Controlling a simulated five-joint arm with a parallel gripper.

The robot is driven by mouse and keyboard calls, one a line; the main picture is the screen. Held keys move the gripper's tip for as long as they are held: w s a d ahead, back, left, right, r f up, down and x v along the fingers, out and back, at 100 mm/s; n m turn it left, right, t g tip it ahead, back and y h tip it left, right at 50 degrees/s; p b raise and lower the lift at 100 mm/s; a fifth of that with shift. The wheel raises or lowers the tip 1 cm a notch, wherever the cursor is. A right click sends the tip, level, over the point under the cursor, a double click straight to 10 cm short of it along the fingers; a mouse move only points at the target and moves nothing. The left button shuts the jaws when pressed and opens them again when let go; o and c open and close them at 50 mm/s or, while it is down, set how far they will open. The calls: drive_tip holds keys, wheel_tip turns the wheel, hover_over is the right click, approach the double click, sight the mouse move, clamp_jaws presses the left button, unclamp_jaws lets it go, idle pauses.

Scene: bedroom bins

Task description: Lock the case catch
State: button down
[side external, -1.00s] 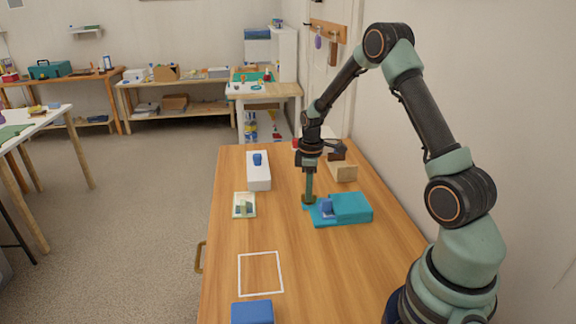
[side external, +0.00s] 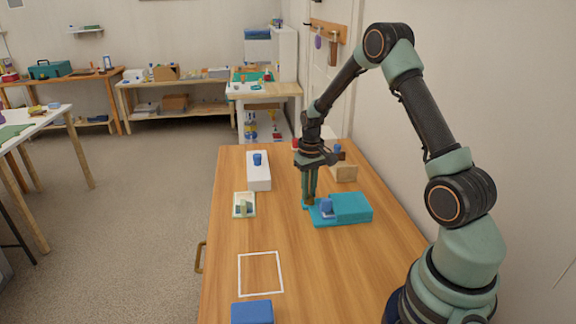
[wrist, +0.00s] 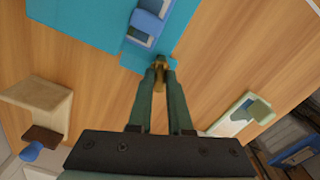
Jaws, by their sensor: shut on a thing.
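The teal case (side external: 352,208) lies on the wooden table, its raised body at the right and a lower ledge at the left. A blue piece (side external: 327,206) sits on that ledge. The case (wrist: 85,22) and the blue piece (wrist: 147,24) also show at the top of the wrist view. My gripper (side external: 309,204) points down at the ledge's left end. In the wrist view its fingertips (wrist: 160,70) are shut on a small brass-coloured catch (wrist: 159,76) at the ledge's edge. The fingers partly hide the catch, so I cannot tell whether it is locked.
A white block with a blue knob (side external: 258,174) stands at the back left. A pale green-and-white stand (side external: 244,205) is left of the case. A wooden block (side external: 343,172) is behind it. A blue box (side external: 252,312) is at the front. The white outlined square (side external: 261,273) is empty.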

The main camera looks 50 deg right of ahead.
drive_tip(key=shift+m, duration=1.9)
drive_tip(key=c, duration=0.8)
unclamp_jaws()
drive_tip(key=shift+c, duration=0.2)
drive_tip(key=shift+r, duration=0.15)
wheel_tip(320, 180, up, 12)
